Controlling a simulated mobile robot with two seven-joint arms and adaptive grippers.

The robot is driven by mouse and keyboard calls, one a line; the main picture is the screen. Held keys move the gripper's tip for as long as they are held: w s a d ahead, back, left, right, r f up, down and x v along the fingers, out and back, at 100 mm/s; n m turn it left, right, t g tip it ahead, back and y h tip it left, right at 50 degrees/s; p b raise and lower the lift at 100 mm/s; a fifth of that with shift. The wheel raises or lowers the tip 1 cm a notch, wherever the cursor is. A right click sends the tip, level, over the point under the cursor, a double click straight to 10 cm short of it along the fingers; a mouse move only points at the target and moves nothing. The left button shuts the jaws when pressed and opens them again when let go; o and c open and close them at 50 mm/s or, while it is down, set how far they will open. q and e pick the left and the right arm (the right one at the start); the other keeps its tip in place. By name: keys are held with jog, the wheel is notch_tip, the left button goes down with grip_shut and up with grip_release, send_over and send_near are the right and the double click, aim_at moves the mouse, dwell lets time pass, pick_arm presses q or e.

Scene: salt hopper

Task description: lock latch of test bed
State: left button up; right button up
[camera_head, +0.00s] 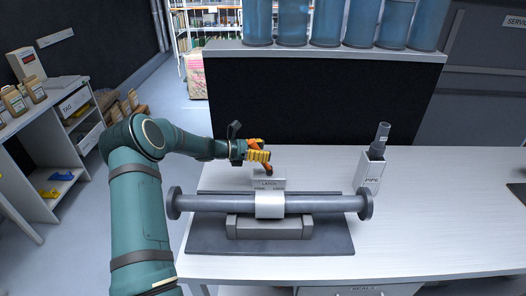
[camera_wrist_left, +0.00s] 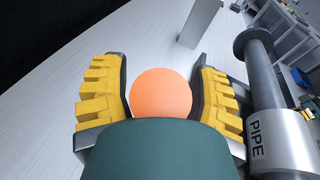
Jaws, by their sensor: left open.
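The test bed holds a grey pipe (camera_head: 325,204) with end flanges lying across a grey cradle (camera_head: 270,228), under a pale collar (camera_head: 270,206). Behind it stands a small plate (camera_head: 268,184) labelled LATCH, with smaller words below. My left gripper (camera_head: 260,153) is just behind and above this plate, its yellow fingers apart. Orange parts show around the fingers in the head view. In the left wrist view, a round orange knob (camera_wrist_left: 161,93) sits between the open fingers, its lower part hidden by my teal gripper body. I cannot tell whether the fingers touch it. My right gripper is out of view.
A grey holder (camera_head: 368,173) labelled PIPE, with a pipe (camera_head: 380,140) standing in it, is right of the bed. A dark mat (camera_head: 335,240) lies under the bed. A dark panel and shelf with blue cylinders rise behind.

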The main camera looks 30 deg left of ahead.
pick_arm(q)
jog(key=v, duration=1.2)
